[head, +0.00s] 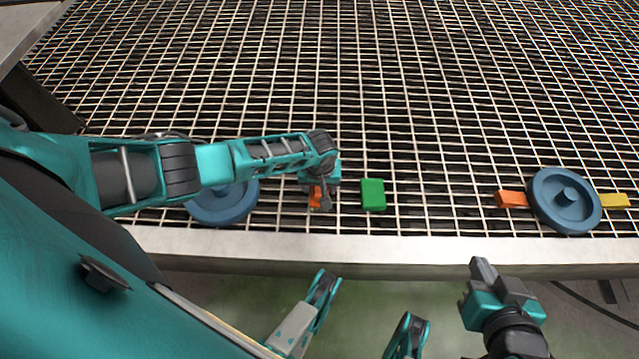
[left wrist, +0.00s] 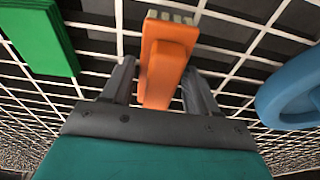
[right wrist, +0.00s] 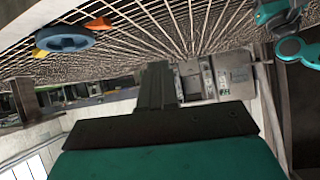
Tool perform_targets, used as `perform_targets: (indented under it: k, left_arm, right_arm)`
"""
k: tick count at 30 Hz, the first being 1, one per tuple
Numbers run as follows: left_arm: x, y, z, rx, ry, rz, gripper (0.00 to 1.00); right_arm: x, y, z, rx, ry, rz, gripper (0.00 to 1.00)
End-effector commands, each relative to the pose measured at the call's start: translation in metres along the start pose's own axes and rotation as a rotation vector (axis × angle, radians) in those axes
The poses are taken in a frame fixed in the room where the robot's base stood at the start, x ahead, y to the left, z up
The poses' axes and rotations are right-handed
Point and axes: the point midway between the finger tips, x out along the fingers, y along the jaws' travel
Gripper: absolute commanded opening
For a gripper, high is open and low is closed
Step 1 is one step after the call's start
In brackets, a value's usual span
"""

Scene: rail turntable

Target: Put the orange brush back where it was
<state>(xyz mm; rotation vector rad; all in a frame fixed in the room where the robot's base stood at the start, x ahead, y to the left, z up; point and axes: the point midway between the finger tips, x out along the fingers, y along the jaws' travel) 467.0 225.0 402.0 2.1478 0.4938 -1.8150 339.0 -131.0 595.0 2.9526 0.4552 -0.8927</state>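The orange brush (left wrist: 165,62), an orange block with pale bristles at its far end, is at the grating near its front edge. In the head view the brush (head: 315,196) is partly hidden by my left gripper (head: 322,196). In the left wrist view the fingers of my left gripper (left wrist: 155,85) stand open on either side of the brush, with gaps showing. I cannot tell whether the brush touches the grating. My right gripper (head: 482,270) is shut and empty in front of the table edge; its fingers are together in the right wrist view (right wrist: 156,85).
A green block (head: 373,195) lies just right of the brush. A blue wheel (head: 222,205) is partly under my left arm. Another blue wheel (head: 566,201) at right has an orange piece (head: 511,199) and a yellow piece (head: 614,200) at its sides. The grating (head: 420,90) behind is clear.

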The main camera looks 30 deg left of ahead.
Motion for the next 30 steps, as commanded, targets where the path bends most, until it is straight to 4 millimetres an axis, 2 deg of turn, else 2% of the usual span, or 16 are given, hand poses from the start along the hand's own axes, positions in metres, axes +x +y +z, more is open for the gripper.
perform_targets:
  k: [1,4,11,14,17,30]
  left_arm:
    - [0.000,0.000,0.000,0.000,0.000,0.000,0.64]
    - [0.000,0.000,0.000,0.000,0.000,0.000,0.74]
    - [-0.001,0.000,-0.001,0.000,0.001,0.000,0.74]
    - [-0.007,-0.001,-0.002,0.001,0.001,0.000,0.74]
    - [-0.020,0.000,-0.001,0.000,0.000,0.001,0.74]
    - [-0.106,0.000,-0.001,0.000,0.000,0.001,0.74]
  right_arm:
    - [0.000,0.001,0.000,0.000,-0.001,0.001,0.00]
    - [0.000,0.001,0.001,0.000,-0.002,0.003,0.00]
    - [0.000,0.003,0.001,0.000,-0.003,0.006,0.00]
    - [-0.003,0.003,-0.002,0.001,-0.005,0.007,0.00]
    - [-0.008,0.003,-0.007,0.001,-0.003,0.010,0.00]
    - [-0.031,0.013,-0.022,-0.013,-0.010,0.043,0.00]
